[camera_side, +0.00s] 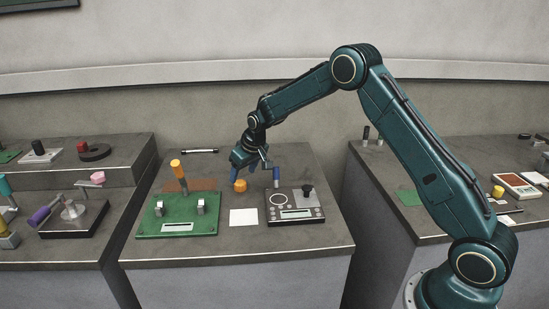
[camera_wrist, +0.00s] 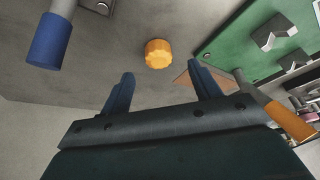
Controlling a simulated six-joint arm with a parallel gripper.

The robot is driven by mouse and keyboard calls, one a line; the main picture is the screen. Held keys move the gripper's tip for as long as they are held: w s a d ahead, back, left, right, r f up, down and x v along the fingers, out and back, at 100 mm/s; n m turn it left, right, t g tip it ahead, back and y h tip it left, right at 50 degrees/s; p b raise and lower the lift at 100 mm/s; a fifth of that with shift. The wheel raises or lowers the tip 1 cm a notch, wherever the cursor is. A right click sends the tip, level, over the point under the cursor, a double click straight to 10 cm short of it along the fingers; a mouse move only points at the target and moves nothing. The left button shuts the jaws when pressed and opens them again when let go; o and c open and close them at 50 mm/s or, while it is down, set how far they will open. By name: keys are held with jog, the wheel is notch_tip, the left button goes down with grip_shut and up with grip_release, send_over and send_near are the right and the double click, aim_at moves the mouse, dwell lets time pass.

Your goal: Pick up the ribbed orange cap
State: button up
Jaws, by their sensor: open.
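The ribbed orange cap (camera_wrist: 158,53) lies on the grey table top, ahead of the fingertips in the wrist view. In the side view the cap (camera_side: 240,186) shows just below my gripper (camera_side: 250,172). My gripper, also seen in the wrist view (camera_wrist: 162,80), is open, with its two dark fingers spread apart. The cap sits in line with the gap between the fingers, beyond their tips, and I see no contact. Nothing is between the fingers.
A green board (camera_side: 178,222) with metal blocks and an orange-handled tool (camera_side: 179,175) stands left of the cap. A dark scale-like device (camera_side: 295,212) and a blue-capped post (camera_side: 276,176) are on the right. A white card (camera_side: 243,217) lies in front, and a pen-like rod (camera_side: 200,151) behind.

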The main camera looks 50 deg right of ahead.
aim_at(241, 182)
jog(key=shift+x, duration=2.6)
jog(key=shift+d, duration=0.1)
jog(key=c, duration=1.1)
jog(key=shift+o, duration=0.2)
notch_tip(241, 182, up, 20)
